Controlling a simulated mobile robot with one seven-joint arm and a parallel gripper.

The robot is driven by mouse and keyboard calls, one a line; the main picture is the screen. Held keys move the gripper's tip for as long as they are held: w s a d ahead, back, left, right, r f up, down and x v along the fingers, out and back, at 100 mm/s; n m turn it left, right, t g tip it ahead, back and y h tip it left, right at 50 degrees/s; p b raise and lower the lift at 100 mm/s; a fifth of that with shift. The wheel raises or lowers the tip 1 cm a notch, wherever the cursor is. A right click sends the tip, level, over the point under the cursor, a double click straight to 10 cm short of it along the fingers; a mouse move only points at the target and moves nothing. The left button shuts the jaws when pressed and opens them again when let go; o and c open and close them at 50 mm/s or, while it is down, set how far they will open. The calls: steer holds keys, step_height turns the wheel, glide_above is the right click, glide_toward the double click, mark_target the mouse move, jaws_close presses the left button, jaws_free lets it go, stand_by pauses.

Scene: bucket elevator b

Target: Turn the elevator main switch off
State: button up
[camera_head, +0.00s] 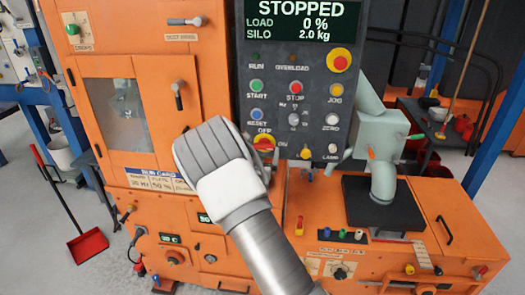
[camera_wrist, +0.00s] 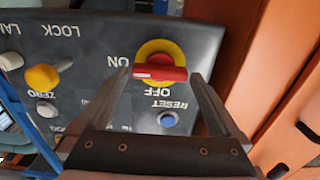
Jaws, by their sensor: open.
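The main switch is a red bar handle on a yellow disc (camera_head: 265,141), low on the dark control panel, partly hidden by my arm in the head view. In the wrist view, which is upside down, the red handle (camera_wrist: 159,73) lies level, in line with the ON label and across from the OFF label. My gripper (camera_wrist: 161,76) is open, with one finger near each end of the handle. I cannot tell whether the fingers touch it. In the head view the fingers are hidden behind my wrist.
The display (camera_head: 303,20) reads STOPPED, load 0 %, silo 2.0 kg. The blue reset button (camera_wrist: 167,119) sits close to the switch, between my fingers. A yellow knob (camera_wrist: 42,77) and other buttons lie to the left. A red emergency button (camera_head: 339,60) is higher on the panel.

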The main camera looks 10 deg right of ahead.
steer(key=shift+w+d, duration=0.15)
steer(key=shift+w, duration=0.25)
steer(key=c, duration=1)
